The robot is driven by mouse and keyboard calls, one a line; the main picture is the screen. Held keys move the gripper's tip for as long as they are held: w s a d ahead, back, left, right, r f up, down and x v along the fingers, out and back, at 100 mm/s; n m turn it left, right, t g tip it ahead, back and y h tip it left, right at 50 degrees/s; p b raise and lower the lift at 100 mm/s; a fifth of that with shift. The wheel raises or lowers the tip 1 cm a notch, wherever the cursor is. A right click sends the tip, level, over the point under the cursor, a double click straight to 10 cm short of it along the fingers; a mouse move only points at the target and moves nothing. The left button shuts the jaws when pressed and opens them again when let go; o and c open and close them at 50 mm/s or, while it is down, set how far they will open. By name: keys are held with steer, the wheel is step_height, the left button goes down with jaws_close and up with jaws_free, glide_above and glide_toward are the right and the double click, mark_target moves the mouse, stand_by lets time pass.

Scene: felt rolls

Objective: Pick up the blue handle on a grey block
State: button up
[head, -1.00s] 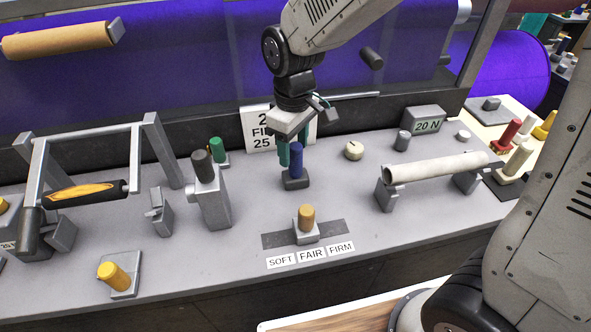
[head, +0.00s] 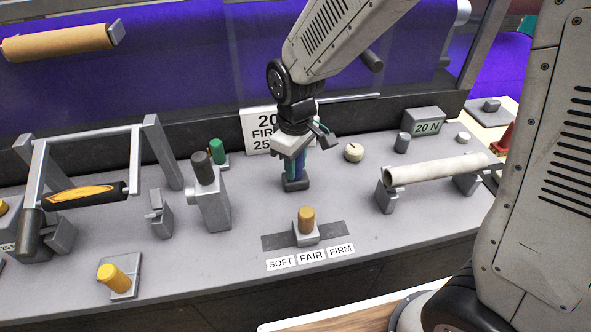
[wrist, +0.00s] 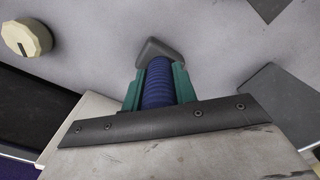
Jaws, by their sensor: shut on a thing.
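The blue handle (head: 299,171) stands upright on its dark grey block (head: 296,185), on the grey bench top behind the SOFT/FAIR/FIRM labels. My gripper (head: 294,170) reaches down from above and is shut on the blue handle. In the wrist view the ribbed blue handle (wrist: 159,82) lies between the two green fingers (wrist: 159,88), with the grey block (wrist: 158,50) just beyond the fingertips. The block appears to rest on the bench. My gripper hides the top of the handle in the head view.
A yellow knob on a slider (head: 306,222) stands in front. A grey block with a dark handle (head: 208,190) and a green handle (head: 217,151) are to the left. A cream dial (head: 354,152) and a pale roll on supports (head: 436,168) are to the right. A sign stands behind.

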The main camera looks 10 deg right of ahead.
steer(key=shift+r, duration=0.1)
step_height(320, 180, up, 10)
steer(key=shift+f, duration=0.1)
steer(key=shift+s, duration=0.1)
stand_by(0.4)
